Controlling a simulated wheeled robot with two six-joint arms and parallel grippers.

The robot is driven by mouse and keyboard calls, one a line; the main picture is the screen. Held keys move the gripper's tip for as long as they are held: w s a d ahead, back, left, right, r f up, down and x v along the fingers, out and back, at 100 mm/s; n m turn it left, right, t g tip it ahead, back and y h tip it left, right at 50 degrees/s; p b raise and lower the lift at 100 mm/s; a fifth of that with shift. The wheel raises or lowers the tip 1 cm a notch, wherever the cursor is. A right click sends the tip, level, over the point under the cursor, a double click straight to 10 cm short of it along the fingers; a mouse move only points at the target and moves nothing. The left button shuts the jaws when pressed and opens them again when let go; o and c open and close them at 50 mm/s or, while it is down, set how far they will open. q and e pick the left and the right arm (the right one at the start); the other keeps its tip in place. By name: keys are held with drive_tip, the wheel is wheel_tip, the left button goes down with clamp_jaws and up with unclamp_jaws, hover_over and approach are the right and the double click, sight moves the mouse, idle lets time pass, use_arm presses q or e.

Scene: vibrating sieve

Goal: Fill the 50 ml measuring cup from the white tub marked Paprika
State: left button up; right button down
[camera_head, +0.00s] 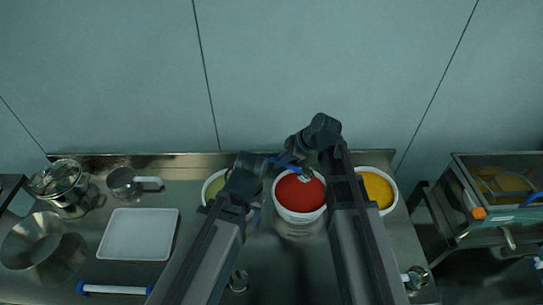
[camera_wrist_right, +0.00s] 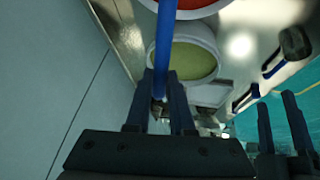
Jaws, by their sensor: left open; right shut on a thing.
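The white tub with red powder (camera_head: 299,214) stands on the steel table between two other tubs; its marking cannot be read. My right gripper (camera_head: 300,165) is above its back rim, shut on a blue handle (camera_head: 284,164). The handle shows as a blue rod between the fingers in the right wrist view (camera_wrist_right: 166,40). A small greyish round end (camera_head: 305,175), apparently the measuring cup, is over the red powder; its contents and contact with the powder cannot be told. My left gripper (camera_head: 248,170) is open beside the green-powder tub, its fingers also in the right wrist view (camera_wrist_right: 277,100).
A tub of green powder (camera_wrist_right: 190,55) and one of yellow powder (camera_head: 379,189) flank the red. A machine (camera_head: 500,205) stands right. The wall is close behind.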

use_arm(q)
drive_tip(key=shift+f, duration=0.15)
use_arm(e)
drive_tip(key=shift+f, duration=0.15)
use_arm(q)
wheel_tip(320, 180, down, 13)
drive_tip(key=b, duration=1.3)
use_arm(e)
drive_tip(key=d+f, duration=0.4)
drive_tip(key=f, duration=0.9)
drive_tip(key=shift+s, duration=0.2)
